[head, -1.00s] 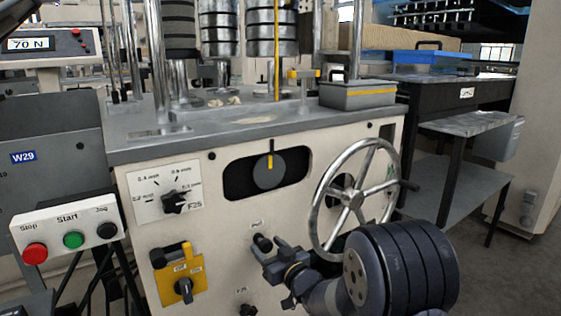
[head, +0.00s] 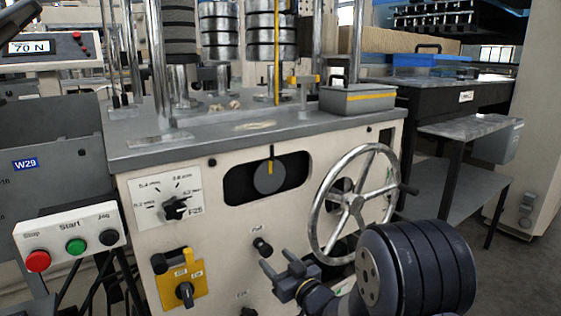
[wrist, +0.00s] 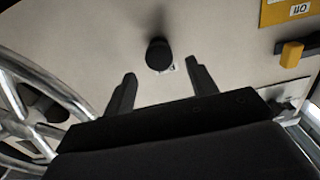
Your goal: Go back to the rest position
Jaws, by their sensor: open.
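My gripper (head: 279,277) is open and empty in front of the machine's cream front panel (head: 215,215). In the head view it is low in the middle, just below a small black knob (head: 262,246). In the wrist view my gripper's two dark fingers (wrist: 158,88) stand apart, and the black knob (wrist: 158,55) shows beyond them, between the tips in the picture. The fingers do not touch the knob.
A spoked handwheel (head: 356,205) is close to the right of my gripper. A yellow switch plate (head: 200,281) is to its left. A button box (head: 70,240) stands at the far left. Open floor (head: 470,225) shows at the right.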

